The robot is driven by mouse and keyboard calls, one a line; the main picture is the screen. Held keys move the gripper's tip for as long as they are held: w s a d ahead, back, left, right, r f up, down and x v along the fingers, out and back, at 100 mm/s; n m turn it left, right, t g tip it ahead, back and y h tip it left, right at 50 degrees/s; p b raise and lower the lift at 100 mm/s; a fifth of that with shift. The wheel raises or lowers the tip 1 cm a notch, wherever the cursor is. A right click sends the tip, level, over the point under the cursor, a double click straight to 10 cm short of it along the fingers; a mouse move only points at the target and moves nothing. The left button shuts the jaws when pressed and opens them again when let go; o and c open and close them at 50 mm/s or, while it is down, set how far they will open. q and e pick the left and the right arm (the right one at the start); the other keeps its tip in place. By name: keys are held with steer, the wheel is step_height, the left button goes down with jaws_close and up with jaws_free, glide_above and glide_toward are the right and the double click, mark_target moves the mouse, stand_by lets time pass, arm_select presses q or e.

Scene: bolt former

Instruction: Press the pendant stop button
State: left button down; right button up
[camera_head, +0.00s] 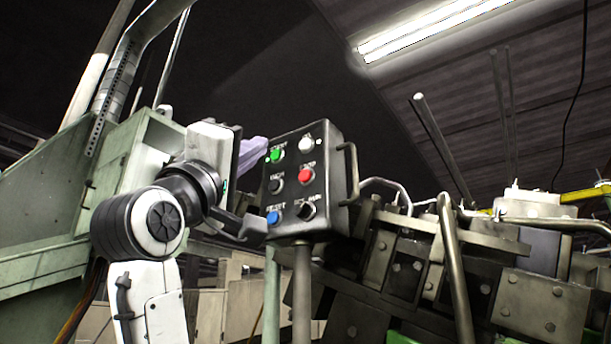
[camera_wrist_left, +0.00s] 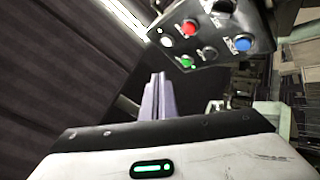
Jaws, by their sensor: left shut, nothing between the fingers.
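The pendant (camera_head: 314,218) is a dark box with a sloping face of buttons, mounted on a post. Its red stop button (camera_head: 305,175) is at the right of the middle row, and it also shows near the top of the left wrist view (camera_wrist_left: 189,26). My left gripper (camera_head: 262,144) is shut and empty, its purple fingers beside the upper left edge of the pendant, near the green button (camera_head: 275,155). In the left wrist view the shut fingers (camera_wrist_left: 158,80) point up, below the pendant's face and apart from the red button. My right gripper is not in view.
The pendant also has a white button (camera_head: 307,143), a blue button (camera_head: 273,217) and black controls. A handle (camera_head: 350,172) stands out on its right side. Machine blocks with bolts and pipes (camera_head: 400,262) fill the right. A green machine housing (camera_head: 45,210) stands left.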

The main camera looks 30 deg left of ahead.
mark_target(306, 176)
arm_select(q)
steer(key=w+p, duration=0.1)
steer(key=w, duration=0.8)
steer(key=shift+d+p, duration=0.35)
steer(key=shift+p, duration=0.05)
stand_by(0.7)
steer(key=shift+w, duration=0.2)
stand_by(0.8)
steer(key=shift+w+d, duration=0.1)
steer(key=shift+w, duration=0.65)
stand_by(0.8)
steer(key=shift+s, duration=0.1)
steer(key=shift+s+b, duration=0.35)
steer(key=shift+s, duration=0.4)
steer(key=shift+s+f, duration=0.1)
